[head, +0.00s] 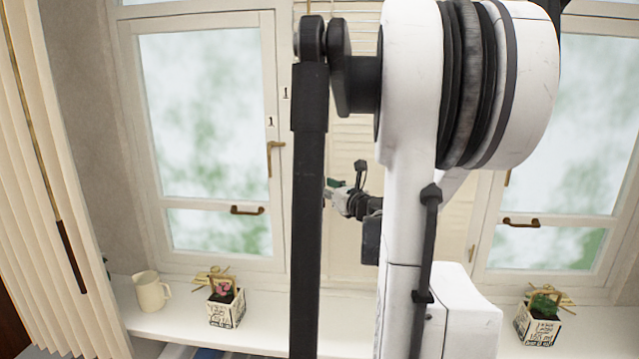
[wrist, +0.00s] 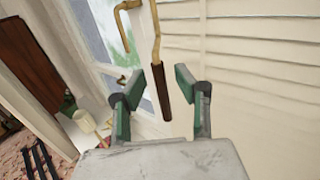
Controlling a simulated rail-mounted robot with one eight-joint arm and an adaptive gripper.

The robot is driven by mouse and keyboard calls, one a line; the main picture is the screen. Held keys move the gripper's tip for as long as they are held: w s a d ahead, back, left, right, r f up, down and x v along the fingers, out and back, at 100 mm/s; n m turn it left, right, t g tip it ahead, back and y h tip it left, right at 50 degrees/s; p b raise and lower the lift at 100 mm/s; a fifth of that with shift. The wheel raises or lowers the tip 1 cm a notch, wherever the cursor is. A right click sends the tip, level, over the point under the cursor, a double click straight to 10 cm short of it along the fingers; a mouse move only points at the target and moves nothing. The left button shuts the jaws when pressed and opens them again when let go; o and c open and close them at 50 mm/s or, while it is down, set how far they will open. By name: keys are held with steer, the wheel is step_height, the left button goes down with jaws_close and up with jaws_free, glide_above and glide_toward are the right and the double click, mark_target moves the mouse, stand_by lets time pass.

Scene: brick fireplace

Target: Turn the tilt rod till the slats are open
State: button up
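In the wrist view a tilt rod (wrist: 157,38), thin and tan with a dark brown grip (wrist: 161,92), hangs before the pale horizontal slats (wrist: 245,60). The slats look flat and closed, with only thin lines between them. My gripper (wrist: 160,79) is open, with the brown grip in the picture between its two green-padded fingers; no contact is visible. In the head view my gripper (head: 334,195) is small, in front of the middle blind's slats (head: 349,150). My arm hides much of that blind, and I cannot make out its rod there.
A left blind (head: 25,190) with upright slats has its own rod with a brown grip (head: 70,256). Windows flank the middle blind. A cream jug (head: 150,292) and two plant boxes (head: 226,308) (head: 538,332) stand on the white sill.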

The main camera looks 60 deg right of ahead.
steer(key=shift+w+d, duration=0.3)
steer(key=shift+w, duration=0.35)
steer(key=shift+c, duration=0.5)
jaws_close()
